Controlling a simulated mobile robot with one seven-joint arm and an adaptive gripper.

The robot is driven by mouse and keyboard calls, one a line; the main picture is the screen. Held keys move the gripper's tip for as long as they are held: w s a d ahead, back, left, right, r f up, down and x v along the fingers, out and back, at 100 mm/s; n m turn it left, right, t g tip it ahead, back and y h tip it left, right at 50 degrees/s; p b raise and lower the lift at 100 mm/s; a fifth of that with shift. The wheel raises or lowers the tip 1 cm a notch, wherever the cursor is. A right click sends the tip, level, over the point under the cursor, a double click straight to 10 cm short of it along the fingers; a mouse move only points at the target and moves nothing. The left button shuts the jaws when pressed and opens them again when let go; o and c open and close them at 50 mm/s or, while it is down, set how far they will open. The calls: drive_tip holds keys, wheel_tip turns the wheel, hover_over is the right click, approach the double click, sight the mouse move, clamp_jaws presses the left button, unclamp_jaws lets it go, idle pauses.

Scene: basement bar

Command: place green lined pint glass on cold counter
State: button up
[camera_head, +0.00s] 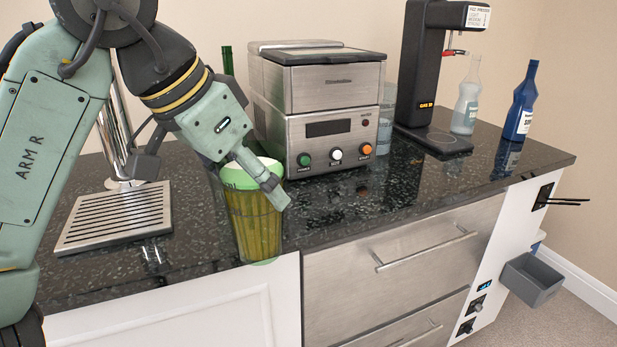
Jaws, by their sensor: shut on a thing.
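The pint glass (254,222) has a green band at its rim and yellow-green vertical streaks on its side. My gripper (256,178) is shut on its upper part, with one finger across the near right side; the other finger is mostly hidden. The glass is upright at the front edge of the dark speckled counter (365,208). Its base overlaps the edge and the white panel below in the picture. I cannot tell whether it touches the counter.
A steel machine (334,139) stands right behind the glass. A drip tray (115,218) lies to the left. A black dispenser (416,75), a clear bottle (467,98) and a blue bottle (521,103) stand farther right. The counter front right of the glass is clear.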

drive_tip(key=w+d+f+p, duration=0.1)
drive_tip(key=w+f+p, duration=0.1)
drive_tip(key=w, duration=0.5)
drive_tip(key=w+d+f+p, duration=0.2)
drive_tip(key=w+f, duration=0.1)
drive_tip(key=w, duration=0.5)
drive_tip(key=shift+w, duration=0.3)
drive_tip(key=o, duration=1.9)
drive_tip(key=shift+f, duration=0.15)
drive_tip(key=b+v, duration=0.1)
drive_tip(key=v, duration=1.1)
drive_tip(key=shift+r, duration=0.25)
